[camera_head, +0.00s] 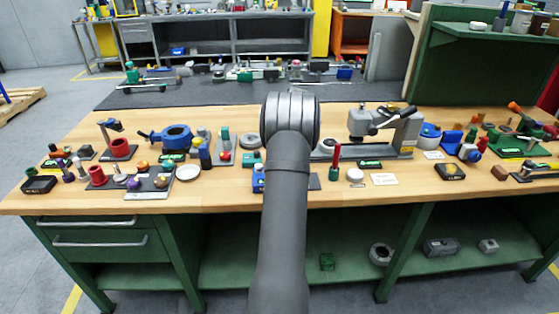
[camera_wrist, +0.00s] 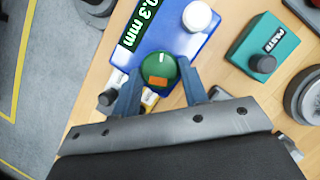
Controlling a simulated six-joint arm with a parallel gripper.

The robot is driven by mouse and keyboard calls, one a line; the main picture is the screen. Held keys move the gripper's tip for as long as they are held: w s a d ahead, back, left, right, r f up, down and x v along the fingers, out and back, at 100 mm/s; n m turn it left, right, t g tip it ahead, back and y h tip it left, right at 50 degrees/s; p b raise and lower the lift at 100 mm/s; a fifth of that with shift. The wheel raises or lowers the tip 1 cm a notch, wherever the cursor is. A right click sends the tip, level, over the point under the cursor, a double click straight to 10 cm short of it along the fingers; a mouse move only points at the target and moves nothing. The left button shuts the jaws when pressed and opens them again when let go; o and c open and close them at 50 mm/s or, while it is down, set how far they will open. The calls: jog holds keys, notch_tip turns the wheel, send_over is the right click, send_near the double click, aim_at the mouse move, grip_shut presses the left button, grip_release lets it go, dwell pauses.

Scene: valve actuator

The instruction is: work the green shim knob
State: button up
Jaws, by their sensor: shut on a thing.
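The green shim knob (camera_wrist: 158,70) is round, with a short white mark near its top and an orange patch on its lower side. It sits on a blue block (camera_wrist: 177,38) that has a green "0.3 mm" label (camera_wrist: 138,22) and a white round knob (camera_wrist: 197,16). My gripper (camera_wrist: 160,72) is shut on the green knob, one finger on its left and one on its right. In the head view my arm hides the gripper and the green knob; only an edge of a blue block (camera_head: 258,180) shows beside my arm.
A teal box labelled PASTE (camera_wrist: 262,48) with a dark knob stands to the right. A dark-capped piece (camera_wrist: 108,98) lies close to the left finger. A grey round part (camera_wrist: 304,98) is at the far right. The wooden bench (camera_head: 220,195) is crowded with fixtures.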

jog(key=shift+m+t, duration=0.5)
jog(key=shift+m, duration=0.7)
jog(key=shift+s+y, duration=0.1)
jog(key=shift+y, duration=0.2)
jog(key=o, duration=1)
jog(key=shift+d, duration=0.1)
jog(key=v, duration=1.2)
jog(key=x, duration=1.2)
